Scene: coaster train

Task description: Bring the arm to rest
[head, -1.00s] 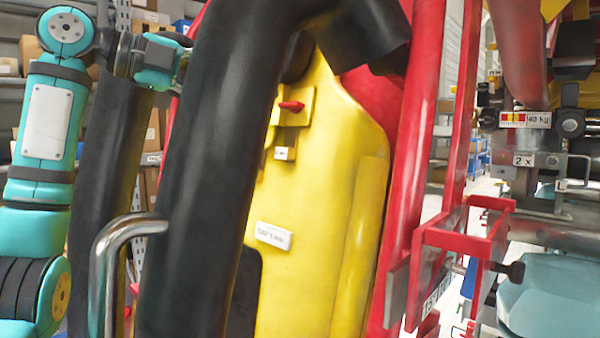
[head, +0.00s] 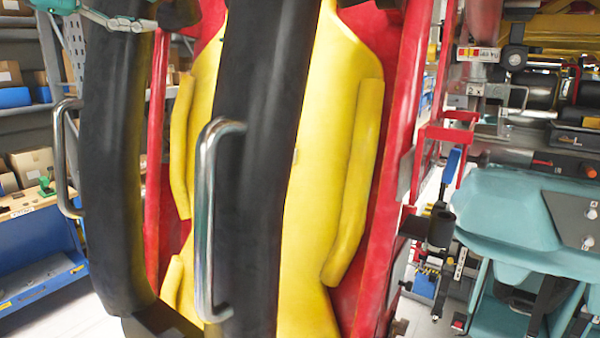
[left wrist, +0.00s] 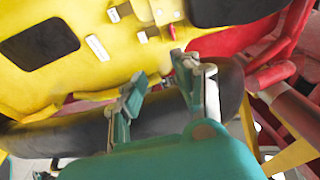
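The yellow seat (head: 290,210) has a red shell and black padded shoulder restraints (head: 262,160) with metal handles (head: 215,215). Part of my left arm (head: 105,15) shows at the top left of the head view, by the upper left restraint. In the left wrist view my left gripper (left wrist: 165,76) has its two fingers apart. A black padded bar (left wrist: 65,132) passes behind the fingers, and I cannot tell whether they touch it. The yellow seat (left wrist: 55,85) fills the upper left there. My right gripper is not in view.
A blue workbench with a wooden top (head: 28,200) stands at the left, near shelves with boxes. A red bracket (head: 450,130) and a teal seat part (head: 530,215) are at the right. Pale floor (head: 50,315) shows at the lower left.

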